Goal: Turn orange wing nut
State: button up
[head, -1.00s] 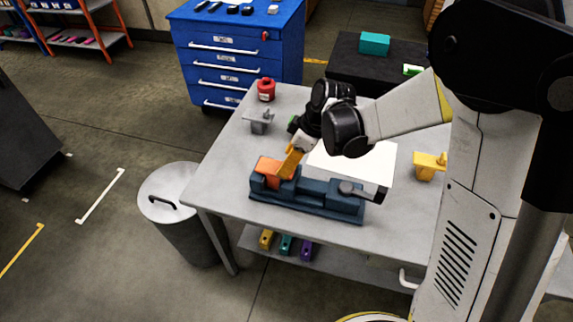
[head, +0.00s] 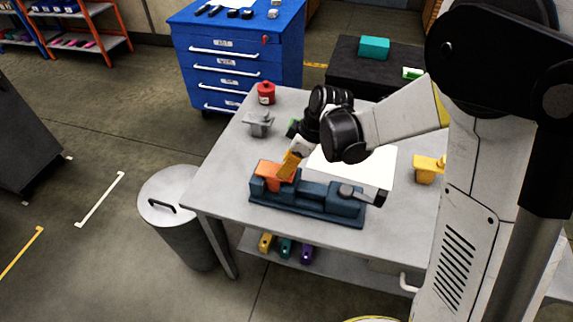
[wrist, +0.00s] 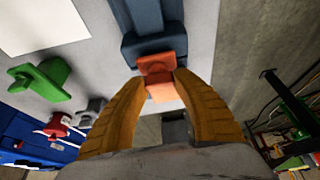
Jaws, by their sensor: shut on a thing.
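The orange wing nut (head: 270,172) sits at the left end of the blue vise (head: 310,203) on the table. In the wrist view the orange wing nut (wrist: 157,68) shows between my fingertips, with the blue vise (wrist: 150,40) beyond it. My gripper (head: 289,166) reaches down to it from the upper right with yellow fingers. In the wrist view my gripper (wrist: 160,80) has one finger at each side of the orange piece and is shut on it. The fingers hide part of it in the head view.
A grey wing piece (head: 258,123), a red can (head: 266,93) and a yellow piece (head: 427,169) stand on the table (head: 220,185). A green piece (wrist: 40,82) shows in the wrist view. A bin (head: 170,195) stands left of the table.

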jog(key=m+t+h, duration=0.1)
jog(key=m, duration=0.3)
jog(key=shift+f+m, duration=0.1)
jog(key=shift+m, duration=0.2)
jog(key=m+t+h+b, duration=0.1)
jog(key=m, duration=0.3)
jog(key=m+h, duration=0.1)
jog(key=m, duration=0.1)
jog(key=m+h, duration=0.1)
jog(key=m, duration=0.1)
jog(key=shift+m+t, duration=0.3)
jog(key=shift+m, duration=0.1)
jog(key=shift+m+h, duration=0.8)
jog(key=shift+m, duration=1.2)
jog(key=o, duration=1.2)
